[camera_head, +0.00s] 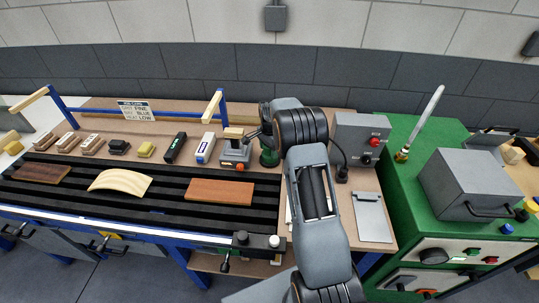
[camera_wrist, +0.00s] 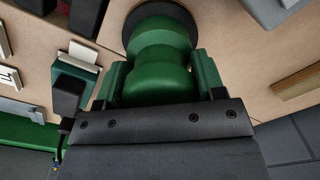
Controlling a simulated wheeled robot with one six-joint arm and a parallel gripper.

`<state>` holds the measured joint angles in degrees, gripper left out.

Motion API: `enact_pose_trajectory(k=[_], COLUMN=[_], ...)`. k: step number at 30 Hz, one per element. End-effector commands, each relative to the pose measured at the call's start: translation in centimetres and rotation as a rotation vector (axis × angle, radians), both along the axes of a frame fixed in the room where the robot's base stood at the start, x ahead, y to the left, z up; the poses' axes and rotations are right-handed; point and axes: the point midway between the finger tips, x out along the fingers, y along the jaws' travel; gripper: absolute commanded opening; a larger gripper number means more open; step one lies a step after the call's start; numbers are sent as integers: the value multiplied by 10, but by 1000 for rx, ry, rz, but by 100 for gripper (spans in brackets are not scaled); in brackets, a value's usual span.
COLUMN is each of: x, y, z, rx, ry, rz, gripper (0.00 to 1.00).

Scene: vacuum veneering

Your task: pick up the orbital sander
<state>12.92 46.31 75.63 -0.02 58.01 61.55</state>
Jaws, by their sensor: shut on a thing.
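The orbital sander (camera_head: 268,157) is green and stands upright at the back of the wooden bench, left of my arm. In the wrist view its rounded green body (camera_wrist: 160,52) fills the space between my fingers, with a dark round pad beyond it. My gripper (camera_wrist: 163,80) is shut on this body, one finger on each side. In the head view my arm hides part of the sander. I cannot tell whether its pad touches the bench.
A grey tool with an orange knob (camera_head: 235,152) stands close left of the sander. A grey control box (camera_head: 361,138) stands to the right. A reddish wood panel (camera_head: 220,191) lies on the black slats in front. A green cabinet (camera_head: 400,128) is further right.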

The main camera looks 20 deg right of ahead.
Motion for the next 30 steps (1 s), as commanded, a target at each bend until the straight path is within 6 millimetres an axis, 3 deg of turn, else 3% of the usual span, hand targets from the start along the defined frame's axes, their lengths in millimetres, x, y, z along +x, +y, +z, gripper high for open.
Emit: enact_pose_trajectory(k=[6, 17, 24, 30], x=[0, 1, 1, -30], y=[0, 0, 0, -8], z=[0, 4, 30, 67], rx=[1, 0, -1, -2], ry=[-2, -3, -8, -8], rz=[0, 0, 0, -2], gripper=[14, 14, 14, 14])
